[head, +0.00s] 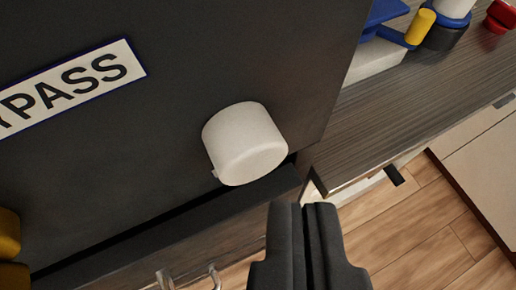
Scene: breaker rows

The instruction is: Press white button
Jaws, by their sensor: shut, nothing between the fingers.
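The white button (245,143) is a thick round knob that stands out from a dark panel (120,140), right of the picture's middle. The button's side and rounded front face show. My gripper (302,207) is at the bottom of the picture, its two dark fingers together with nothing between them. Its fingertips appear below and to the right of the button in the picture, with a visible gap between them and the button. How far apart they are in depth is hard to tell.
A white label (70,82) reading "YPASS", cut off at the left, is on the panel. A yellow knob (8,235) shows at the left edge. Blue, yellow and red objects (420,27) stand on a dark wooden surface (400,105) at upper right. Wooden floor (425,220) lies below.

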